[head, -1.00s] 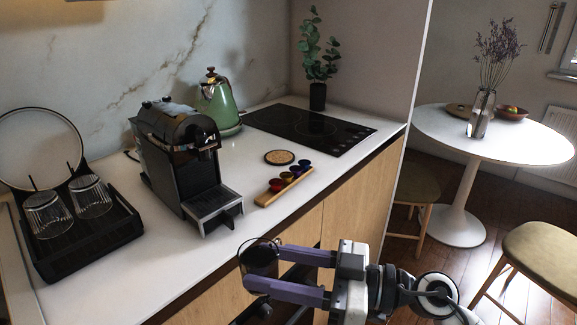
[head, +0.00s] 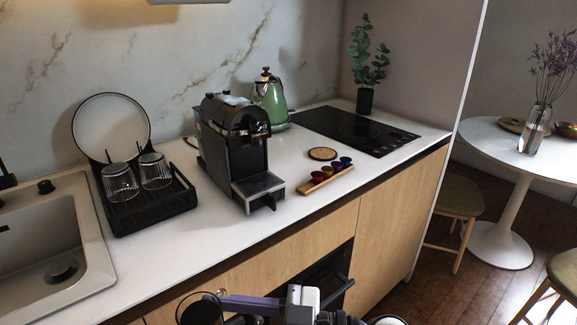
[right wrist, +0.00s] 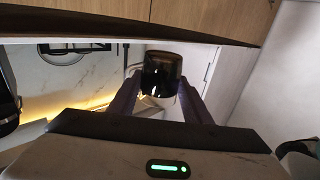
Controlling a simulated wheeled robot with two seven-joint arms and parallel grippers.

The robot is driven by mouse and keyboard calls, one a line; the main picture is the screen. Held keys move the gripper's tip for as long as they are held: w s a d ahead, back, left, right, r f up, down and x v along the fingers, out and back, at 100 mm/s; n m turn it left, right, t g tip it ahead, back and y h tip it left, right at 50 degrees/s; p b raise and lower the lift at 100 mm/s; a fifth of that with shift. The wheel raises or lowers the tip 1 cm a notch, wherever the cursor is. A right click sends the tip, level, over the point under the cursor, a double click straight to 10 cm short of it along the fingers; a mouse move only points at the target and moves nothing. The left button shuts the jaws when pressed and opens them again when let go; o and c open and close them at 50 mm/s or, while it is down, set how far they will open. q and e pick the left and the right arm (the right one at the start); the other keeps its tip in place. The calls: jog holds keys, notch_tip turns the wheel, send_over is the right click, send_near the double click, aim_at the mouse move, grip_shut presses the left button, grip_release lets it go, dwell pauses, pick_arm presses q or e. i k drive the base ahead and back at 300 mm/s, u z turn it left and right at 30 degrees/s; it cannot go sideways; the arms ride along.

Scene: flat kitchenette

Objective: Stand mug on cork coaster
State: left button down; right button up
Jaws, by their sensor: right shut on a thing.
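The mug (head: 199,309) is dark and see-through, at the bottom edge of the head view, partly cut off. My right gripper (head: 216,308) is shut on it, in front of and below the counter edge. In the right wrist view the mug (right wrist: 162,74) sits between the two purple fingers of the gripper (right wrist: 160,92). The round cork coaster (head: 322,153) has a dark rim and lies bare on the white counter, behind the capsule holder and apart from the mug. My left gripper is not in view.
A wooden holder with coloured capsules (head: 326,179) lies in front of the coaster. A coffee machine (head: 232,150) stands left of it, a green kettle (head: 269,101) behind, and a black hob (head: 352,130) to the right. A drying rack (head: 150,207) and sink (head: 55,255) are further left.

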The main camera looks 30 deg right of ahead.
aim_at(334, 154)
jog(key=u, duration=3)
jog(key=k, duration=1.5)
jog(key=z, duration=2.2)
